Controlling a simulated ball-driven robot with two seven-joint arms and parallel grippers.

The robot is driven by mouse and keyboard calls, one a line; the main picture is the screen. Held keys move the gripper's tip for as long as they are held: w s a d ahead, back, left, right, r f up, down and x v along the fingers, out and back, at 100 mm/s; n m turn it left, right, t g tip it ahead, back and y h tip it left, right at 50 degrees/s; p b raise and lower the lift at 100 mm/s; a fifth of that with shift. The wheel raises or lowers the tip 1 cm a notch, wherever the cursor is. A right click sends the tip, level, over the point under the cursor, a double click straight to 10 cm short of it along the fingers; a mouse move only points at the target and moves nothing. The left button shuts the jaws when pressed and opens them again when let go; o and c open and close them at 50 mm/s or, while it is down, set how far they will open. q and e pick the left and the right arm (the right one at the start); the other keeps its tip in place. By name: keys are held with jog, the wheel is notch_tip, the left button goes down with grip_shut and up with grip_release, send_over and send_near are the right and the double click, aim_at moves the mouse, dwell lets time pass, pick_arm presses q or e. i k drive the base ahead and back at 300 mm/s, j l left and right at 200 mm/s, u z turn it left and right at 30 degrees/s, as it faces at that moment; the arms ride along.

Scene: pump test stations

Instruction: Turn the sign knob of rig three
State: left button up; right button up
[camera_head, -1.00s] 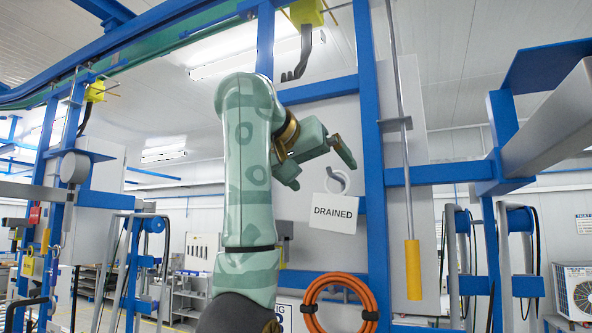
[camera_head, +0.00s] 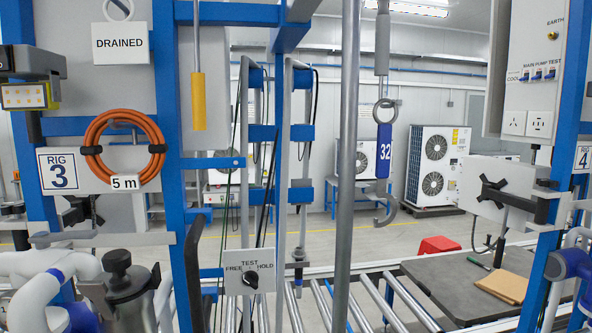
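The rig 3 sign (camera_head: 62,171) is a white plate with blue lettering on the left, on a panel beside a blue post. A white plate (camera_head: 249,261) marked TEST, FREE and HOLD stands low, left of centre. A black knob (camera_head: 250,279) is on its lower part; its pointer setting is too small to tell. A dark knob (camera_head: 84,210) shows below the rig 3 sign, partly hidden by a grey bracket. A DRAINED sign (camera_head: 120,43) hangs above an orange hose. Neither of my grippers is in view.
The coiled orange hose (camera_head: 122,150) hangs on the left panel. White pipes and a dark metal canister (camera_head: 122,285) fill the lower left. A grey vertical pole (camera_head: 346,160) and a hanging hook (camera_head: 384,165) marked 32 stand mid-view. The rig 4 sign (camera_head: 583,158) is at right.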

aim_at(250, 279)
jog(key=k+l, duration=0.7)
jog(key=l, duration=0.15)
